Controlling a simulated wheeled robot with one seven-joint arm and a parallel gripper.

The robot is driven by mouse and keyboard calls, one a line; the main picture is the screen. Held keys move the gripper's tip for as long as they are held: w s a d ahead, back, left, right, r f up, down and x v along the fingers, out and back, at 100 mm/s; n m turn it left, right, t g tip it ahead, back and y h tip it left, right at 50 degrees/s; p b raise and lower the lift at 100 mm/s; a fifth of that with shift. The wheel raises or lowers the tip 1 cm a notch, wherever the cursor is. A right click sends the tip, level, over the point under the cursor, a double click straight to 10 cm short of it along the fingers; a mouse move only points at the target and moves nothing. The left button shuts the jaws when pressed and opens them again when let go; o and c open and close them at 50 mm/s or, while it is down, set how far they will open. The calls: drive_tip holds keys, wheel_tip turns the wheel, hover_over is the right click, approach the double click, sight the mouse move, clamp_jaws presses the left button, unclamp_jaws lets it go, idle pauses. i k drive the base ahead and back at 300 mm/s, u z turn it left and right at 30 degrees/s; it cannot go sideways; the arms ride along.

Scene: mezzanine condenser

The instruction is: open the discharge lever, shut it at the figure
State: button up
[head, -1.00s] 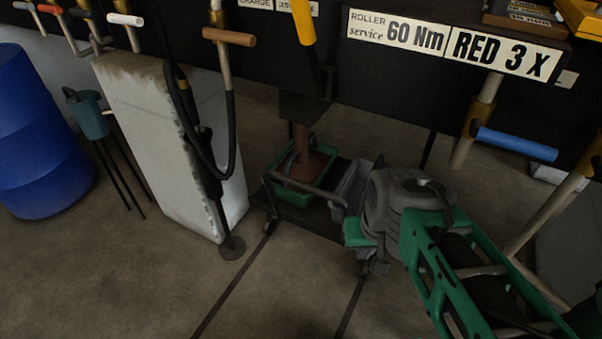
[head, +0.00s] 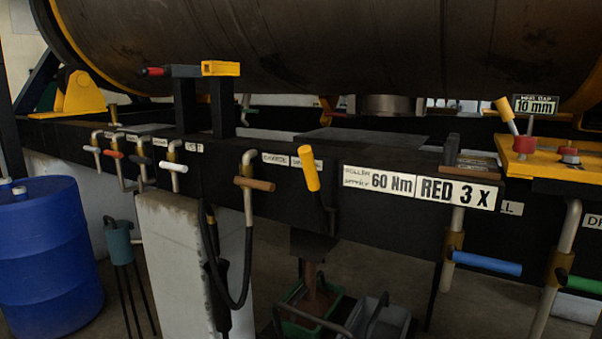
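A lever with a yellow grip (head: 310,170) stands against the front of the black beam. Its grip is up and tilted to the left, and its dark rod runs down and right. Two small white labels sit beside it; the left label (head: 275,159) seems to end in "CHARGE", and the right label (head: 307,164) is too small to read. Below the beam a rusty brown spout (head: 315,292) reaches down toward a green bin (head: 297,322) on the floor. My gripper is not in view.
A brown-handled pipe (head: 254,184) with a hanging black hose is left of the lever. A blue-handled pipe (head: 487,264) sticks out at right. A white block (head: 180,260) and blue drum (head: 50,250) stand left. A large dark cylinder (head: 330,45) lies above.

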sight(309, 164)
drive_tip(key=u, duration=0.9)
drive_tip(key=i, duration=0.4)
drive_tip(key=u, duration=1.25)
